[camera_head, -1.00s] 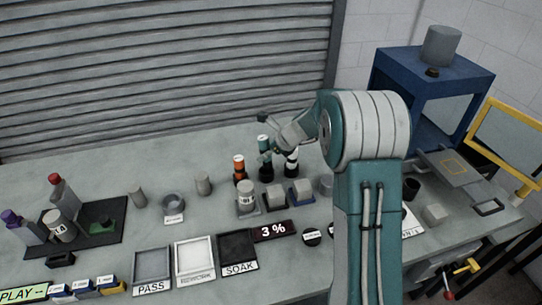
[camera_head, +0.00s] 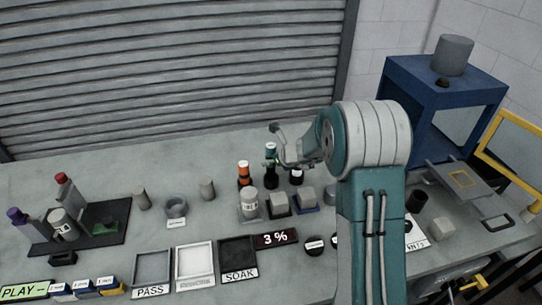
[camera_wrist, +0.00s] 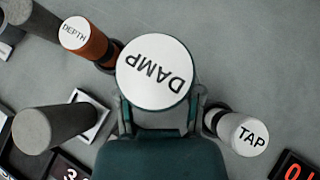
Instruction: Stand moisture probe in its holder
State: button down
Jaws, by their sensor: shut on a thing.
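The moisture probe is a green cylinder whose white top reads DAMP (camera_wrist: 155,72); it also shows in the head view (camera_head: 270,152). My gripper (camera_wrist: 157,110) is shut on it, with a finger on each side. The probe looks upright, but its lower end is hidden, so I cannot tell whether it touches anything below. To its left stands an orange probe marked DEPTH (camera_wrist: 85,38), and to its right a white probe marked TAP (camera_wrist: 243,134). I cannot tell which fixture is the holder.
A 3 % display (camera_head: 276,239) and trays marked PASS (camera_head: 152,271) and SOAK (camera_head: 238,254) lie nearer. A grey ring (camera_head: 176,207) stands left. A blue frame (camera_head: 440,95) stands right.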

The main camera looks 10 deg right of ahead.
aim_at(274, 172)
jog(key=shift+f, duration=2.35)
jog(key=shift+f, duration=0.5)
jog(key=shift+c, duration=0.8)
grip_release()
jog(key=v, duration=1.2)
jog(key=s+a+r+n+g, duration=0.3)
jog(key=s+a+r+n, duration=0.5)
jog(key=s+r+n, duration=0.6)
jog(key=s+d+r+n+h, duration=0.1)
jog(key=s+n+h, duration=0.1)
jog(key=s+n, duration=0.5)
jog(key=s+d+r+n+h, duration=0.1)
jog(key=s+d+n+h, duration=0.1)
jog(key=s+n, duration=0.6)
jog(key=s+h, duration=0.1)
jog(key=s, duration=0.1)
jog(key=shift+s+r, duration=0.35)
jog(key=shift+r, duration=0.05)
